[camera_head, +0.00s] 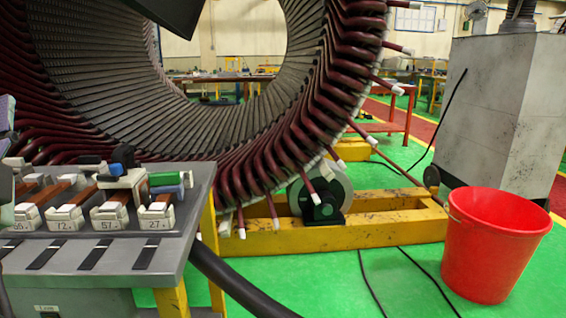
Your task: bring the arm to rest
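My gripper is not clearly visible in the head camera view. A dark, angular shape cuts across the top edge left of centre, in front of the stator; I cannot tell whether it is part of my arm. The large stator ring (95,85) with dark red coil ends fills the left and middle. A grey bench (110,260) stands at the lower left. It carries several numbered white blocks (108,215) with copper-brown bars, and dark strips lie in front of them. A blue and green piece (168,180) lies among the blocks.
A red bucket (490,245) stands on the green floor at the right, near a grey cabinet (502,110). A yellow base frame (340,225) with a roller (320,195) is below the ring. A thick black hose (240,285) and thin cables cross the floor.

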